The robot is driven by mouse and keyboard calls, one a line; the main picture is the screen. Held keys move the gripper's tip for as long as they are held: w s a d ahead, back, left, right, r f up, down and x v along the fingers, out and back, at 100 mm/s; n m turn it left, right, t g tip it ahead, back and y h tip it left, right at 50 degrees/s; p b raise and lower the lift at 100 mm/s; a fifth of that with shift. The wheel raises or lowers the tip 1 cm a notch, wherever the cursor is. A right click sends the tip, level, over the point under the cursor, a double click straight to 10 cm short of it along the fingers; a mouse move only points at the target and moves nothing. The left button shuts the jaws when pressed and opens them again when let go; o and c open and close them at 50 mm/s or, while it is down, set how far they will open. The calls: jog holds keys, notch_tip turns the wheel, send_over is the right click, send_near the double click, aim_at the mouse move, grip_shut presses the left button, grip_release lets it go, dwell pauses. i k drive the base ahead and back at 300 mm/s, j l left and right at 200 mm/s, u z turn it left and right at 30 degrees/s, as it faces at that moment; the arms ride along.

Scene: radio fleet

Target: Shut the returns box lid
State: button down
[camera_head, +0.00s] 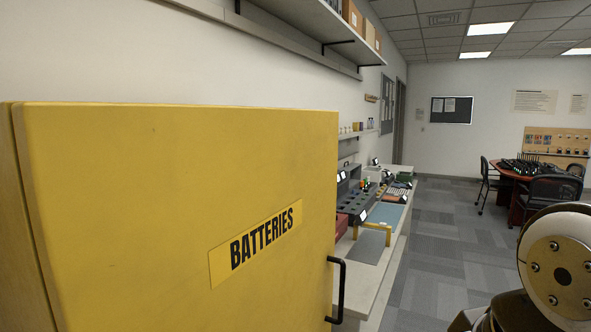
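I cannot make out a returns box or its lid in this view. A large yellow cabinet marked "BATTERIES" (150,210) fills the left and middle foreground and hides part of the counter behind it. A link of my arm shows at the lower right edge. My gripper itself is not in view, so its state and what it touches do not show.
Beyond the cabinet, a long counter (397,254) along the left wall carries several devices and a blue mat (385,213). The cabinet's black handle (338,290) sticks out. Carpeted floor (450,230) is clear to the right. A round table (514,175) with chairs stands farther back.

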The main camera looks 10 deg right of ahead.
aim_at(356, 169)
jog(key=i+l+z, duration=0.65)
jog(key=i, duration=0.25)
jog(key=i+l+z, duration=0.15)
jog(key=i+z, duration=0.15)
jog(key=i, duration=0.15)
jog(key=i+z, duration=0.3)
jog(key=i, duration=2.05)
jog(key=i+u, duration=0.15)
jog(key=i, duration=0.3)
jog(key=i+l+u, duration=0.15)
jog(key=i, duration=0.25)
jog(key=i+l+u, duration=0.2)
jog(key=i, duration=0.25)
jog(key=i+l+u, duration=0.15)
jog(key=i, duration=0.25)
jog(key=i+l+u, duration=0.75)
jog(key=i+l, duration=0.1)
